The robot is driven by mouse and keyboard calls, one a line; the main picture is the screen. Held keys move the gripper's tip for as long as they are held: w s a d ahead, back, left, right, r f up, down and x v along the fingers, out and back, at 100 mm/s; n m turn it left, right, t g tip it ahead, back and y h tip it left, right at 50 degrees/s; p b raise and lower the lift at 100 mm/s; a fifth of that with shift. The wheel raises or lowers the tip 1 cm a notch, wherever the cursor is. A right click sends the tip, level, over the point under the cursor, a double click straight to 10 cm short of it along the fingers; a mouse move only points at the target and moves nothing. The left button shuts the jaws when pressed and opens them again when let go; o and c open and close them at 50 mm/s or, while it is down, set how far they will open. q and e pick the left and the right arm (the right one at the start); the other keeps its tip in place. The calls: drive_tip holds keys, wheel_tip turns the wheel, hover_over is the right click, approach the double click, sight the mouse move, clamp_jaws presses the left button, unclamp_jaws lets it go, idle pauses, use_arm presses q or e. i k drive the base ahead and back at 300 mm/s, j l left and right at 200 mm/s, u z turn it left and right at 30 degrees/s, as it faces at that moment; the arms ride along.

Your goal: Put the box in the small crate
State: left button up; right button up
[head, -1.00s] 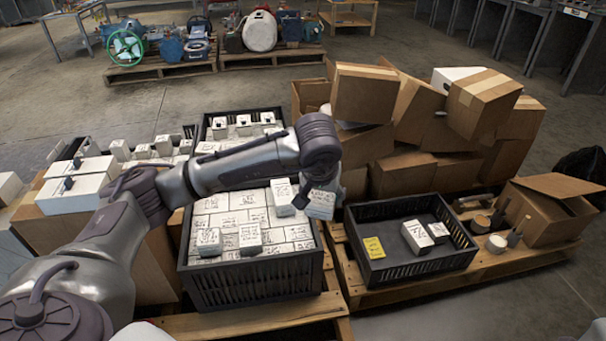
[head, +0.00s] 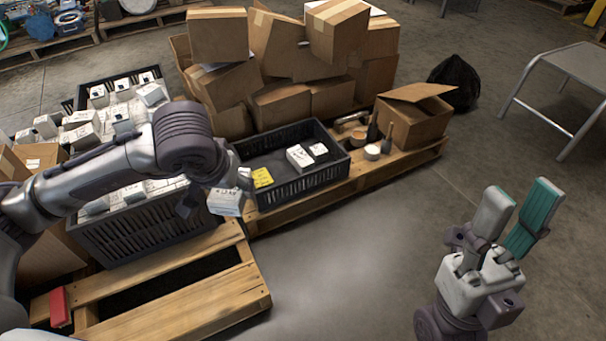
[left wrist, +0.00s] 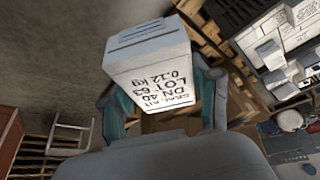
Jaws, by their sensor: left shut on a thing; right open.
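My left gripper (head: 216,191) is shut on a white box (head: 226,204). In the left wrist view the box (left wrist: 152,62) sits between the two fingers, its printed face reading LOT 63 and 0.12 kg. In the head view the box appears beside the near left corner of the small black crate (head: 306,186); its exact height is hard to tell. The small crate holds a yellow card (head: 262,178) and two white boxes (head: 300,157), with bare floor around them. My right gripper (head: 518,222) is open and empty, at right over the floor.
A larger black crate (head: 140,233) of white boxes stands left, partly behind my left arm. Brown cartons (head: 280,105) are piled behind the small crate. An open carton (head: 412,122) and small tools stand to its right.

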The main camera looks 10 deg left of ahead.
sight(282, 172)
drive_tip(key=i+l+u, duration=0.1)
drive_tip(key=l, duration=0.25)
drive_tip(key=i+l+u, duration=0.15)
drive_tip(key=l, duration=0.25)
drive_tip(key=i+l+u, duration=0.1)
drive_tip(key=i+l, duration=0.15)
drive_tip(key=l, duration=0.15)
drive_tip(key=i+l+u, duration=0.1)
drive_tip(key=l, duration=0.35)
drive_tip(key=i+l+u, duration=0.15)
drive_tip(key=l, duration=0.25)
drive_tip(key=i+l+u, duration=0.1)
drive_tip(key=i+l, duration=0.3)
drive_tip(key=i, duration=0.15)
